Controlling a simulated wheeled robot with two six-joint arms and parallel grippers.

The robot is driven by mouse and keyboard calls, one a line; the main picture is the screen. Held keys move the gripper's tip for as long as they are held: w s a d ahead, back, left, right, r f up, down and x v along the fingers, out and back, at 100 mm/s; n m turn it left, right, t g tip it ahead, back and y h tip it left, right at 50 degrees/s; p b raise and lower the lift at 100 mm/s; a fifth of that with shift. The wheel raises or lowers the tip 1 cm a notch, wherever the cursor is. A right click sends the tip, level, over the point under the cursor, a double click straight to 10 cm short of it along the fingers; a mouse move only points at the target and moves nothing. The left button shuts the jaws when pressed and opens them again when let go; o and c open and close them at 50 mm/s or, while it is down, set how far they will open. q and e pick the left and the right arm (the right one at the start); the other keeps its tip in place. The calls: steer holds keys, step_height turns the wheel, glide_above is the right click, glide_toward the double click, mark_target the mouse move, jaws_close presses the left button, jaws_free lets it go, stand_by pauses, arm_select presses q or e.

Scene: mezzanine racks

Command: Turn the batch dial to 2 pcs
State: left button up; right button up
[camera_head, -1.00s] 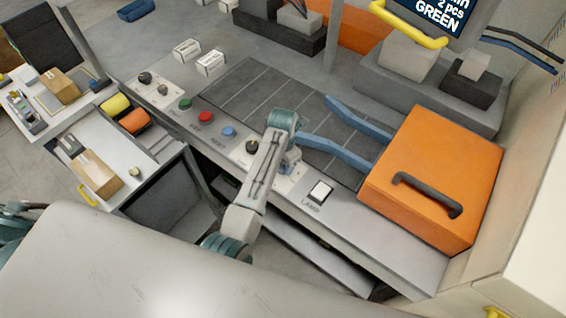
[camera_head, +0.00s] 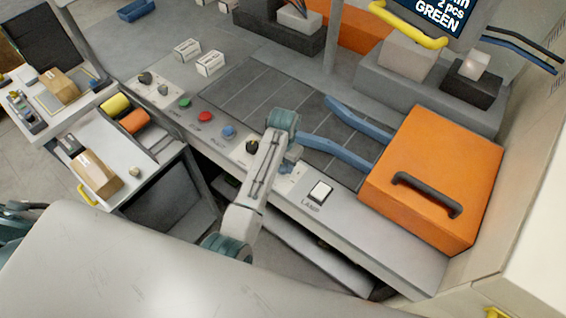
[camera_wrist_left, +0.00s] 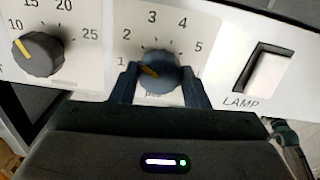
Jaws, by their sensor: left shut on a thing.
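The batch dial (camera_wrist_left: 158,75) is a dark round knob with a yellow pointer line, on a white plate marked 1 to 5 with "pcs" below. Its pointer aims left and slightly up, close to the 1 and well short of the 2. My left gripper (camera_wrist_left: 160,84) is shut on the knob, one finger on each side. In the head view my left gripper (camera_head: 290,163) is over the console front, and my arm hides most of the dial. A screen (camera_head: 432,14) at the top reads "2 pcs GREEN". My right gripper is not in view.
Left of the batch dial is a minutes dial (camera_wrist_left: 38,54). Right of it is a white LAMP switch (camera_wrist_left: 269,74). Blue (camera_head: 229,132), red (camera_head: 203,117) and green (camera_head: 184,103) buttons line the console. An orange box (camera_head: 440,170) stands to the right.

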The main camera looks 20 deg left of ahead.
arm_select(q)
steer(key=o, duration=1)
steer(key=shift+r, duration=0.1)
step_height(320, 180, up, 7)
steer(key=b, duration=0.2)
steer(key=shift+w+b, duration=0.1)
steer(key=shift+b, duration=0.3)
step_height(320, 180, up, 4)
steer(key=shift+f+p, duration=0.15)
steer(key=shift+p, duration=1.05)
